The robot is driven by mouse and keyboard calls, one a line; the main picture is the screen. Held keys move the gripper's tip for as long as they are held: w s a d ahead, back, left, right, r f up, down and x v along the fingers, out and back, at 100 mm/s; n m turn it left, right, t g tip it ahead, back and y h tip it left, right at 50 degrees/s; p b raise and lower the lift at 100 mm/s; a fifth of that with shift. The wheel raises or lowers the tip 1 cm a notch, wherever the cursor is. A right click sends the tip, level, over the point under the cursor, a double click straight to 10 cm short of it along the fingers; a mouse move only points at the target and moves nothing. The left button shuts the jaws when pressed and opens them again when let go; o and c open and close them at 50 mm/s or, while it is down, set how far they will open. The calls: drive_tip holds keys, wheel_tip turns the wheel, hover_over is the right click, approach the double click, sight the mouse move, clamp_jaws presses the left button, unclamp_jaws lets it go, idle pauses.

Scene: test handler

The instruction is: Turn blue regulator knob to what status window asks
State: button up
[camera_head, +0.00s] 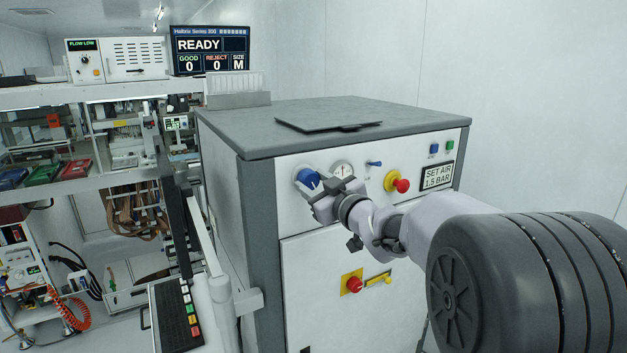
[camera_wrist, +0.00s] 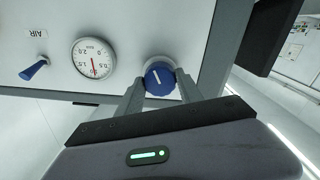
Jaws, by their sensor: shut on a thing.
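The blue regulator knob (camera_head: 308,177) sits on a pale collar on the machine's white front panel. It also shows in the wrist view (camera_wrist: 160,79), with a white pointer line tilted a little left of vertical. My gripper (camera_head: 322,191) is closed around the knob, with one finger on each side in the wrist view (camera_wrist: 160,88). The round pressure gauge (camera_head: 342,169) is beside the knob. In the wrist view the gauge (camera_wrist: 94,59) appears upside down, its red needle pointing down, seemingly near 1.0; the small figures are hard to read. The status window (camera_head: 437,176) reads SET AIR 1.5 BAR.
A small blue AIR lever (camera_wrist: 34,70) lies beyond the gauge. A red and yellow emergency button (camera_head: 398,185) is close to my arm. A red and yellow handle (camera_head: 353,284) is lower down. A monitor (camera_head: 211,50) reads READY. A keyboard arm (camera_head: 178,312) stands at left.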

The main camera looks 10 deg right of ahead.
drive_tip(key=m+p, duration=0.1)
drive_tip(key=m, duration=0.4)
drive_tip(key=shift+r, duration=0.15)
drive_tip(key=shift+m+p, duration=0.8)
drive_tip(key=shift+m, duration=1.5)
drive_tip(key=o, duration=1.4)
